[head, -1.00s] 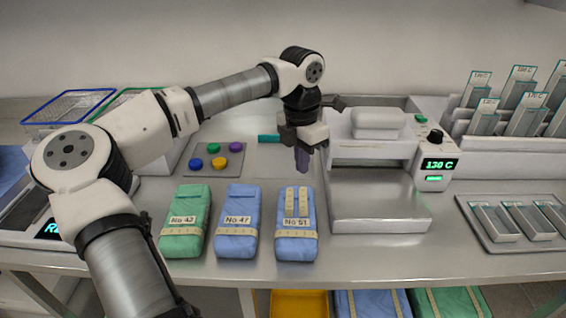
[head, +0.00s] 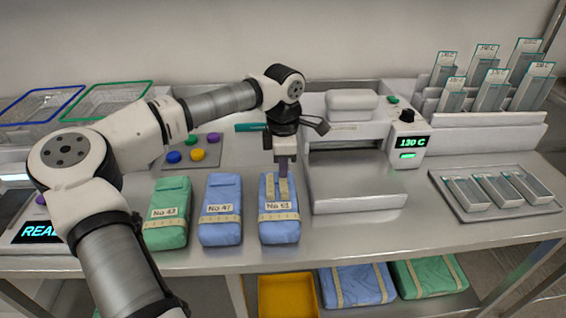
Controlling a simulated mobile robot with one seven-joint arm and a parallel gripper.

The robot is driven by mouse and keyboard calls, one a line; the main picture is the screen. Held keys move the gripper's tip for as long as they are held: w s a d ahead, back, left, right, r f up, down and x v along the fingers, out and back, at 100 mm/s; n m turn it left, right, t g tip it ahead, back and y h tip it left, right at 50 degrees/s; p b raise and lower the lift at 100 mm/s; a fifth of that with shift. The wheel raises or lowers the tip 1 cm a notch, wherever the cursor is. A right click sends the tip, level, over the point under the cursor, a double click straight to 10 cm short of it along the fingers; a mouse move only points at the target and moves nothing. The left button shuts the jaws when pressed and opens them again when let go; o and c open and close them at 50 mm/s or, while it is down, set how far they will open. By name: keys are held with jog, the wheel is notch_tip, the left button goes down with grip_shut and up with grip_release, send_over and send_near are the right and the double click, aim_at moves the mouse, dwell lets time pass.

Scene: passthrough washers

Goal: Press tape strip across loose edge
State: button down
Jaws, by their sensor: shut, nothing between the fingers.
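The blue wrapped package No 51 (head: 279,230) lies at the right end of a row of three on the steel counter. A beige tape band (head: 278,216) crosses its front part. Two short tape strips run lengthwise behind its label; the left strip (head: 270,190) is clear and the right strip (head: 284,191) is partly hidden. My gripper (head: 283,175) is shut and empty, pointing down. Its fingertips are at the package's rear top, over the right strip's far end. I cannot tell whether they touch it or which edge is loose.
Blue package No 47 (head: 220,232) and green package No 42 (head: 166,234) lie to the left. A sealer (head: 357,185) with a 130 C display stands close on the right. Coloured buttons (head: 192,154) are behind left. A tray (head: 497,198) of pouches lies far right.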

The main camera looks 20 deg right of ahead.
jog(key=shift+f, duration=0.55)
jog(key=shift+f+b, duration=0.3)
jog(key=shift+b, duration=0.1)
dwell(0.5)
jog(key=shift+r, duration=0.1)
dwell(0.4)
jog(key=shift+r+p, duration=1.9)
jog(key=shift+r, duration=1.1)
